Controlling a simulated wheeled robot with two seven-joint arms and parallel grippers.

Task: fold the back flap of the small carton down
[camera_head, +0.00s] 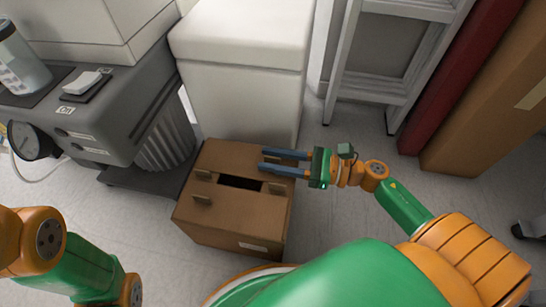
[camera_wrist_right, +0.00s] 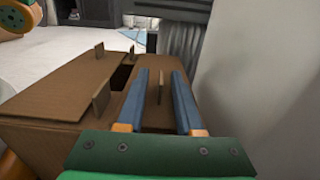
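The small brown carton (camera_head: 255,222) stands on the floor in the middle of the head view. Its back flap (camera_head: 225,156) and front flap (camera_head: 235,212) look nearly flat, with a dark slot between them. Small upright tabs stand on the top. My right gripper (camera_head: 261,161) is over the back part of the carton, fingers pointing left. In the right wrist view its two blue fingers (camera_wrist_right: 159,72) are apart, with a thin brown tab (camera_wrist_right: 160,87) between them. Whether they touch the flap is unclear. My left arm shows at lower left; its gripper is out of frame.
A white cabinet (camera_head: 240,75) stands close behind the carton. A grey machine (camera_head: 110,120) with a ribbed cylinder is at the left. A ladder (camera_head: 385,50) and a tall brown box (camera_head: 490,95) stand at the right. Floor right of the carton is clear.

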